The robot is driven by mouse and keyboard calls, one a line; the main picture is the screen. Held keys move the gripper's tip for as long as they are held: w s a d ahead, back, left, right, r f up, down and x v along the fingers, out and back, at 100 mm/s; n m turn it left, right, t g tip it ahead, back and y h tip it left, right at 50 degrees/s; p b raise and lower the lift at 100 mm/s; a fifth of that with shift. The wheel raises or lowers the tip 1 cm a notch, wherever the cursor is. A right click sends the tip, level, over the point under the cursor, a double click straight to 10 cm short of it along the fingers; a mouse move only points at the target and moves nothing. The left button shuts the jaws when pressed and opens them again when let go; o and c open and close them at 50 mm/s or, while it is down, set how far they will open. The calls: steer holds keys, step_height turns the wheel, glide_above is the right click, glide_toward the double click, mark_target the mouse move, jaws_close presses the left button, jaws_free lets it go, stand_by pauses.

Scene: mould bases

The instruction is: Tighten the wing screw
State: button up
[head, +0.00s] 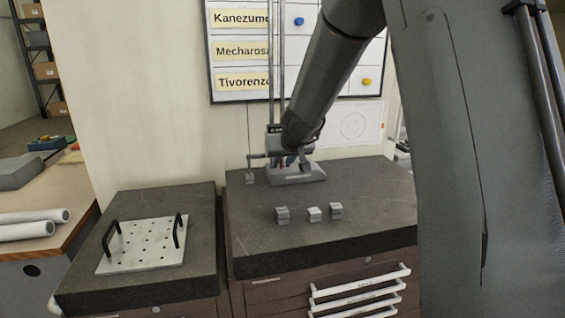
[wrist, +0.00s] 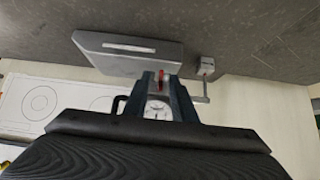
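The wing screw seems to be the small red piece (wrist: 161,79) in the wrist view; its wings are not clear. It sits on a height gauge with twin thin columns (head: 276,60) and a grey foot (head: 300,177). The foot also shows in the wrist view (wrist: 128,55). My gripper (wrist: 161,88) reaches into the gauge's slider area, with dark fingers on both sides of the red piece. In the head view my gripper (head: 288,160) is small and partly hidden by my arm. I cannot tell whether the fingers touch the red piece.
A small grey block (head: 250,179) stands under the gauge's side arm. Three grey blocks (head: 314,214) lie in front on the dark bench top (head: 370,205). A perforated plate with black handles (head: 145,245) lies on the left bench. A labelled board (head: 240,85) hangs behind.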

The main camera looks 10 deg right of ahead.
steer(key=shift+s+r, duration=0.1)
steer(key=p+v, duration=0.3)
steer(key=v, duration=0.4)
steer(key=shift+s+r, duration=0.25)
steer(key=s+f+g, duration=0.1)
steer(key=s+f, duration=0.1)
steer(key=s, duration=0.3)
steer(key=s+a+f+g, duration=0.1)
steer(key=s+f, duration=0.1)
steer(key=s, duration=0.3)
steer(key=s+f+g, duration=0.1)
steer(key=s+f, duration=0.1)
steer(key=s, duration=0.3)
steer(key=shift+s+a+f+y, duration=0.3)
steer(key=shift+s+a+f, duration=0.05)
steer(key=s+d+f+g, duration=0.1)
steer(key=s+f+g, duration=0.25)
steer(key=s, duration=0.85)
step_height(320, 180, down, 9)
steer(key=s+g+b, duration=0.1)
steer(key=s+b, duration=0.1)
steer(key=b, duration=0.4)
steer(key=shift+d+h, duration=0.2)
steer(key=shift+h, duration=0.2)
steer(key=shift+r, duration=0.15)
